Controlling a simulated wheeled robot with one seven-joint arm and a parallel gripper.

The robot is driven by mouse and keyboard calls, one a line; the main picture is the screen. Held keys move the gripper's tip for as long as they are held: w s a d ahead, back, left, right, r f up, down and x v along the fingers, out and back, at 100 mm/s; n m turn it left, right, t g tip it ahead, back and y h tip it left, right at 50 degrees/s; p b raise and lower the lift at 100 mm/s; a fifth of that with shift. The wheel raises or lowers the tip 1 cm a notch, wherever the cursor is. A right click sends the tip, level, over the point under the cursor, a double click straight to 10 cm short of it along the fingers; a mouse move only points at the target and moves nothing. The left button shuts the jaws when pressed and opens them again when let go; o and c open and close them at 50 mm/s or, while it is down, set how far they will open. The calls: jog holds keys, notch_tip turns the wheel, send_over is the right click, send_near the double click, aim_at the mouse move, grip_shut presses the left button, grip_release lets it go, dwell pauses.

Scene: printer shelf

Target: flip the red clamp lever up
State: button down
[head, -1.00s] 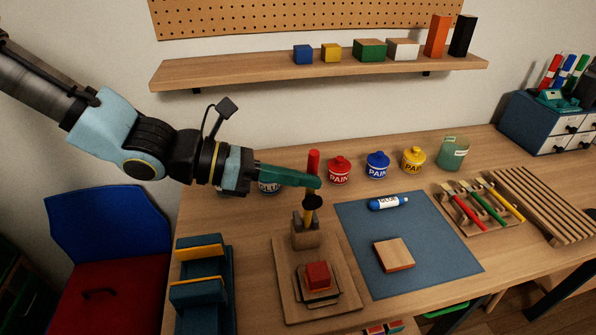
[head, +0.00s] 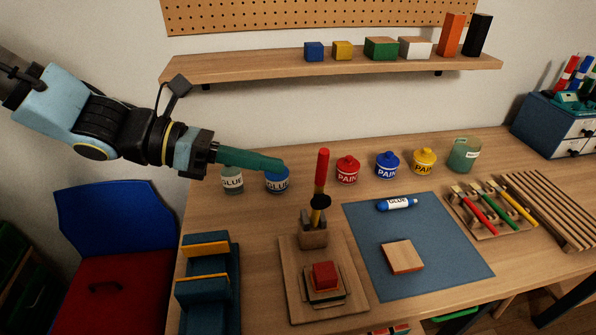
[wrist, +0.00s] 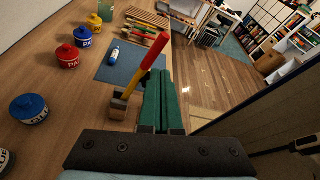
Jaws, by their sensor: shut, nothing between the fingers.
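The clamp lever with its red grip (head: 322,170) stands nearly upright above the wooden clamp block (head: 313,236). A black collar sits partway down it, over a yellow stem. In the wrist view the red lever (wrist: 153,58) rises just left of my fingers. The clamp's wooden base (head: 297,292) carries a small stack topped by a red block (head: 325,274). My gripper (head: 280,164), with green fingers, is shut and empty, left of the lever with a gap between them. The closed fingers also show in the wrist view (wrist: 163,95).
Glue jars (head: 232,180) stand behind and below my fingers. Red (head: 347,170), blue (head: 387,166) and yellow (head: 424,162) paint pots line the back. A blue mat (head: 440,250) holds a glue tube (head: 397,204) and a wood block (head: 402,256). A shelf (head: 340,69) hangs above.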

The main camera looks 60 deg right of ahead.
jog(key=v, duration=0.3)
jog(key=shift+a, duration=0.35)
jog(key=w+a+f+m+t+y+b, duration=0.1)
jog(key=w+a+f+m+t+y, duration=0.15)
jog(key=w+a+f+t, duration=0.35)
jog(key=w+a+f+m+t+y, duration=0.1)
jog(key=w+a+f+m, duration=0.25)
jog(key=w+a, duration=0.6)
jog(key=w+a+m+t+y, duration=0.1)
jog(key=w+a+t, duration=0.1)
jog(key=w+a, duration=0.2)
jog(key=w+a+r+m+t+y, duration=0.1)
jog(key=w+a, duration=0.4)
jog(key=a, duration=0.6)
jog(key=w+a+m+t+y, duration=0.1)
jog(key=w+a+m+t, duration=0.1)
jog(key=a, duration=0.6)
jog(key=w+t+b, duration=0.1)
jog(key=w, duration=0.1)
jog(key=shift+w+r+m+t+y, duration=0.3)
jog(key=shift+r+t+y, duration=0.05)
jog(key=shift+t, duration=0.05)
